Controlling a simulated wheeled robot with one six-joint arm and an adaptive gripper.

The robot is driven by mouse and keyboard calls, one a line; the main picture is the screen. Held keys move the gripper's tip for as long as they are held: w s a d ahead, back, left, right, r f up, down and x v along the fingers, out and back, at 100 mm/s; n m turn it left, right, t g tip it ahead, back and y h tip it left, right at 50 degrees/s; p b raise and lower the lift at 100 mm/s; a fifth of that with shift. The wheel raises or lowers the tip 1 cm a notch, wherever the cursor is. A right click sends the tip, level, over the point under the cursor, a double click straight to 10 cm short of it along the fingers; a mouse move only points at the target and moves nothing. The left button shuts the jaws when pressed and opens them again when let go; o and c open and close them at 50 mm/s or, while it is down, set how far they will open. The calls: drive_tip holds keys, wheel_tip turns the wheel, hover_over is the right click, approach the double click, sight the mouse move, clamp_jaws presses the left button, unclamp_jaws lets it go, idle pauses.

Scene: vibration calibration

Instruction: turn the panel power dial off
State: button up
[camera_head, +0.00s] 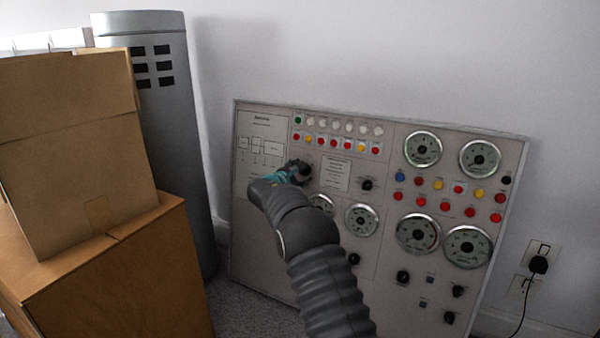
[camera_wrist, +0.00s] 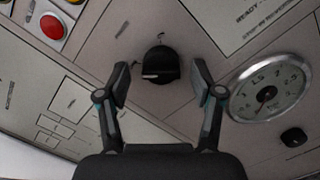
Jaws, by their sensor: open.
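The control panel (camera_head: 270,232) leans against the wall, with several dials, lamps and gauges. In the wrist view a black rotary dial (camera_wrist: 161,65) with a pale pointer mark sits just beyond and between the fingertips of my gripper (camera_wrist: 160,80). The fingers are apart, one on each side of the dial, and no contact shows. In the head view my gripper (camera_head: 300,172) is at the panel's upper left part, below the rows of lamps, and my arm hides the dial there. The dial's label is too small to read.
A round gauge (camera_wrist: 268,88) is right of the dial in the wrist view, and a red button (camera_wrist: 52,26) is at upper left. Cardboard boxes (camera_head: 70,140) and a grey cylinder (camera_head: 165,110) stand left of the panel. A wall outlet (camera_head: 541,250) is at right.

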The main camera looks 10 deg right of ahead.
drive_tip(key=v, duration=1.1)
drive_tip(key=shift+s, duration=0.2)
drive_tip(key=shift+a, duration=0.1)
drive_tip(key=s+d+f+m+g+y, duration=0.1)
drive_tip(key=s+d+f+m+g, duration=0.2)
drive_tip(key=s+f, duration=0.5)
drive_tip(key=s+d+f+m+g+y, duration=0.1)
drive_tip(key=s+f+m+g, duration=0.25)
drive_tip(key=s, duration=0.45)
drive_tip(key=s+d+r+m+y+p, duration=0.1)
drive_tip(key=s+r+m+y, duration=0.2)
drive_tip(key=s, duration=1)
drive_tip(key=s+d+r+m+y+p, duration=0.1)
drive_tip(key=s+r+m+y, duration=0.2)
drive_tip(key=s+r, duration=0.6)
drive_tip(key=s+d+r+m+y+p, duration=0.1)
drive_tip(key=s+r+m, duration=0.5)
drive_tip(key=s, duration=1.2)
drive_tip(key=shift+s+d+m+y+p, duration=0.15)
drive_tip(key=shift+s+m+y+p, duration=0.25)
drive_tip(key=shift+y, duration=0.5)
